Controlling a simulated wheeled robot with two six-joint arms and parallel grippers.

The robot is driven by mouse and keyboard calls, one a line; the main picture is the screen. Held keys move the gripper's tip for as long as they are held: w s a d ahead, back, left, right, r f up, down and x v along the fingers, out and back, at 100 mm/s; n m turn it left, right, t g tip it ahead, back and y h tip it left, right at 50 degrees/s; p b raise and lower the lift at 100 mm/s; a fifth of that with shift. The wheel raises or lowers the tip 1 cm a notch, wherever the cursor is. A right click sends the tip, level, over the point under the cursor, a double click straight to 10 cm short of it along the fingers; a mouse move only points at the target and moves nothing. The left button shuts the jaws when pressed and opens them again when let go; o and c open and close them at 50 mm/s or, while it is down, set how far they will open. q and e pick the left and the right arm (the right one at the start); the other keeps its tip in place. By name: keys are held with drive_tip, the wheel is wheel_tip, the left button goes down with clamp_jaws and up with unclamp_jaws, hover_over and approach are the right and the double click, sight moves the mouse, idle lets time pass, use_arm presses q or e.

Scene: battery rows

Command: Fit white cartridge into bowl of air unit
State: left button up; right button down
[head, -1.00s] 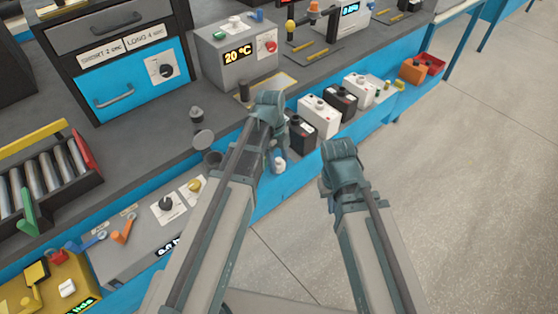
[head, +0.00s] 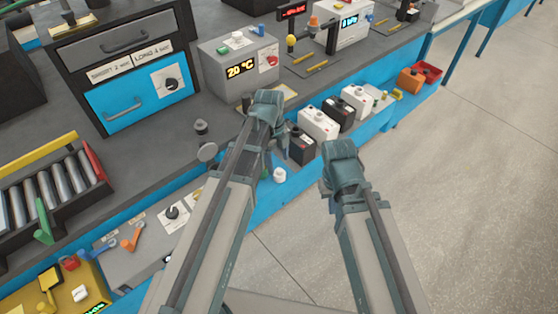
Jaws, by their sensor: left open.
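A small white rounded piece (head: 279,175), likely the white cartridge, sits at the bench's front edge, just below my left gripper (head: 276,148). The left gripper points down, open, its fingers partly hidden by its own wrist. I cannot tell whether it touches the white piece. A grey round disc (head: 207,152) and a small dark grey knobbed part (head: 201,127) are left of the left arm; they may belong to the air unit. I cannot make out its bowl, perhaps hidden behind the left forearm. My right gripper (head: 340,165) hangs over the floor side; its fingers are hidden.
Several black and white batteries (head: 318,123) stand in a row just right of my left gripper. A grey 20 °C box (head: 238,58) is behind. A rack of metal cylinders (head: 45,190) and a grey knob panel (head: 128,255) are at left. Open floor (head: 460,200) lies right.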

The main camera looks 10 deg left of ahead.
use_arm(q)
wheel_tip(320, 180, up, 7)
drive_tip(key=p, duration=0.6)
drive_tip(key=s+d+n+y, duration=0.1)
drive_tip(key=s+d+n, duration=0.2)
drive_tip(key=s+n, duration=0.3)
drive_tip(key=s+d+n+y, duration=0.1)
drive_tip(key=s+d+n, duration=0.2)
drive_tip(key=s+n, duration=0.4)
drive_tip(key=n, duration=0.6)
drive_tip(key=shift+d+n, duration=0.2)
drive_tip(key=shift+n, duration=0.1)
drive_tip(key=shift+o, duration=0.6)
drive_tip(key=shift+s, duration=0.1)
drive_tip(key=r+n+p, duration=0.1)
drive_tip(key=n, duration=2.2)
hover_over(277, 170)
use_arm(e)
wheel_tip(277, 170, up, 8)
use_arm(q)
drive_tip(key=shift+t+h, duration=0.3)
drive_tip(key=shift+h, duration=0.1)
wheel_tip(277, 170, down, 9)
drive_tip(key=b, duration=0.8)
drive_tip(key=shift+d+r+b, duration=0.1)
drive_tip(key=shift+r+b, duration=0.05)
drive_tip(key=shift+b, duration=0.2)
use_arm(e)
wheel_tip(277, 170, down, 8)
drive_tip(key=shift+f, duration=0.2)
